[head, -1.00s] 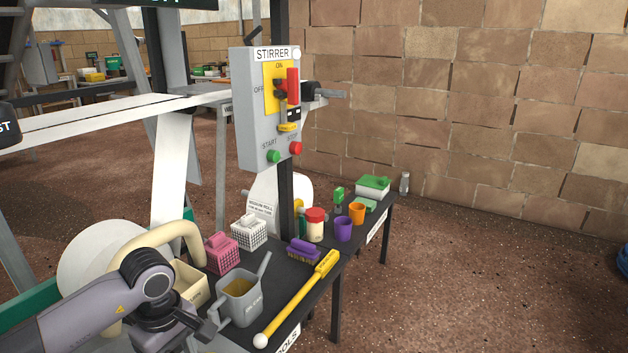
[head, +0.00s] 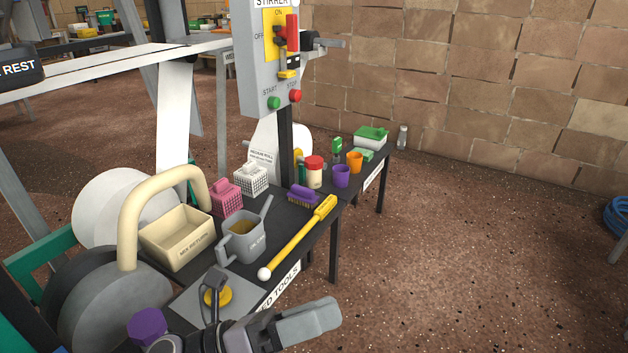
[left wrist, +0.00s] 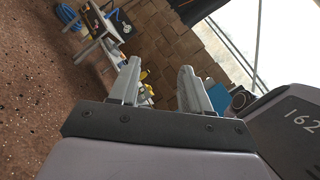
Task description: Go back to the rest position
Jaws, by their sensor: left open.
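My left gripper (head: 312,318) is at the bottom of the head view, in front of the tool table's near edge. Its fingers point right, over the floor. In the left wrist view its two fingers (left wrist: 160,84) stand apart with nothing between them, so it is open and empty. The grey jug (head: 243,240) stands upright on the table beyond it, with brownish contents. The yellow-handled tool with a white ball end (head: 300,238) lies beside the jug. My right gripper is not in view.
The black tool table (head: 290,265) carries a cream tray (head: 178,238), a pink basket (head: 227,197), a purple brush (head: 302,194) and cups. The stirrer panel (head: 262,75) rises behind. Large grey rolls (head: 110,300) stand at left.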

